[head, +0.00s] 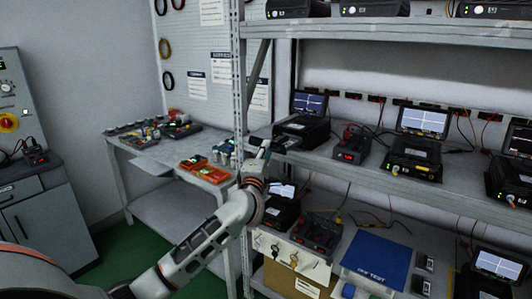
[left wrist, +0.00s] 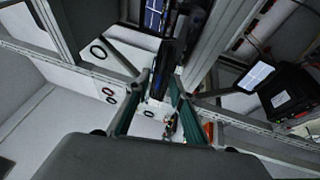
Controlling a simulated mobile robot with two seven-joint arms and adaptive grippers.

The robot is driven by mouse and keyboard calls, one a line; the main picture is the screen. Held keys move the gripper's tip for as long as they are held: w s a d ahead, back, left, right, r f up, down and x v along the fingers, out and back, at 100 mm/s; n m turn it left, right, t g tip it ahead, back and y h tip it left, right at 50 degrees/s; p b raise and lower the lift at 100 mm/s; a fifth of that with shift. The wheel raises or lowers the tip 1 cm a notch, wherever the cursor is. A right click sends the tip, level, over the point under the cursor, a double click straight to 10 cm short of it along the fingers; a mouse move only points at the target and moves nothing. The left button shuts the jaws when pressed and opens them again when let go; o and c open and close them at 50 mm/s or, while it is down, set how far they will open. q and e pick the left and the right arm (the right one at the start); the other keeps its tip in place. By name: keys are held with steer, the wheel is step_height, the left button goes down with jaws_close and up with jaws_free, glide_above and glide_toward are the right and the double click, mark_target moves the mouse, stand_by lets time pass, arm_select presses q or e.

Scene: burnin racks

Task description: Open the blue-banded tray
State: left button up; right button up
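I cannot make out a blue-banded tray for certain. A blue panel marked with "TEST" (head: 378,262) lies on a pale box on the lower shelf in the head view. My left gripper (head: 262,150) is raised at the rack's front upright, beside the left instrument on the middle shelf. In the left wrist view its two green-sided fingers (left wrist: 160,92) stand apart. A dark piece (left wrist: 168,62) shows between and beyond the fingertips; I cannot tell whether they touch it. My right gripper is not in view.
The middle shelf (head: 455,172) holds several black instruments with screens and loose cables. A side table (head: 150,150) at the left carries small parts and orange boxes (head: 203,170). A grey cabinet (head: 35,215) stands far left. Green floor shows between.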

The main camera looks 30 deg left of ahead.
arm_select(q)
steer(key=v, duration=1.2)
stand_by(0.4)
steer(key=s+d+f+m+h, duration=0.6)
steer(key=d+f+m, duration=0.3)
steer(key=m, duration=0.1)
steer(key=s+d+f+m+h, duration=0.5)
steer(key=s+d+f+m, duration=0.1)
steer(key=d+f+m, duration=0.3)
steer(key=s+f+m+g+y, duration=0.1)
steer(key=s+f+m+g, duration=0.3)
steer(key=s+f, duration=0.4)
steer(key=s+f+m+g+y, duration=0.1)
steer(key=s+f+m+g, duration=0.2)
steer(key=s+f, duration=0.5)
step_height(320, 180, down, 8)
steer(key=shift+f+m+g, duration=0.1)
steer(key=shift+m+g, duration=0.3)
steer(key=shift+m, duration=0.1)
